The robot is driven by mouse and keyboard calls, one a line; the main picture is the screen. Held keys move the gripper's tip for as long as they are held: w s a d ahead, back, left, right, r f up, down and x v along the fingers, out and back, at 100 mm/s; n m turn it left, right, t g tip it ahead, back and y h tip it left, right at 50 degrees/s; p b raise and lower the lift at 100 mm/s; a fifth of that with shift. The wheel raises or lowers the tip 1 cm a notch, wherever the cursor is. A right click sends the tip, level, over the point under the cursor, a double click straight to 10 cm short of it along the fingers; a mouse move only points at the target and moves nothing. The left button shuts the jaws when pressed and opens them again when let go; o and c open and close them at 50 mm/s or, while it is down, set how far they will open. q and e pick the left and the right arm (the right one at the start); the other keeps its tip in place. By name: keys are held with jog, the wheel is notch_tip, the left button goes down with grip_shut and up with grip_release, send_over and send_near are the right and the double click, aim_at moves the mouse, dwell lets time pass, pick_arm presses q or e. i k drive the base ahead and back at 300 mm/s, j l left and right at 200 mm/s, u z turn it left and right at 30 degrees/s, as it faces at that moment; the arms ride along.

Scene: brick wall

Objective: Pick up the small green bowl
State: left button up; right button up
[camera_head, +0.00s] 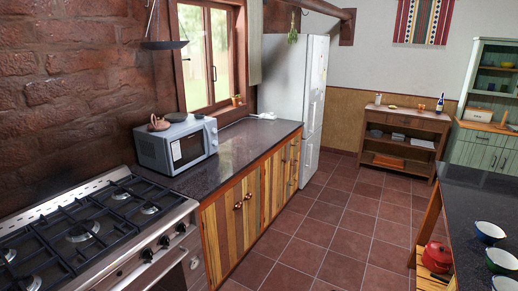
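A small green bowl (501,261) sits on the dark counter (478,200) at the right edge of the head view. It looks upright, with a pale inside and a green outside. It stands between a blue bowl (489,231) behind it and another bowl (505,284) in front, which is cut off by the bottom edge. Neither of my grippers shows in this view, so their positions relative to the bowl cannot be seen.
A gas stove (85,235) and a counter with a microwave (178,145) line the left wall. A fridge (293,95) and a wooden side table (405,135) stand at the back. A red pot (437,257) sits on a shelf under the right counter. The tiled floor (335,225) between is clear.

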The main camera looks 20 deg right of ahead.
aim_at(501, 261)
jog(key=i+l+z, duration=0.15)
jog(key=i+z, duration=0.55)
jog(key=z, duration=0.15)
jog(key=i+j+z, duration=0.1)
jog(key=i+z, duration=0.65)
jog(key=z, duration=0.15)
jog(key=i+z, duration=0.3)
jog(key=z, duration=0.15)
jog(key=i+j+z, duration=0.15)
jog(key=z, duration=0.3)
jog(key=i, duration=0.1)
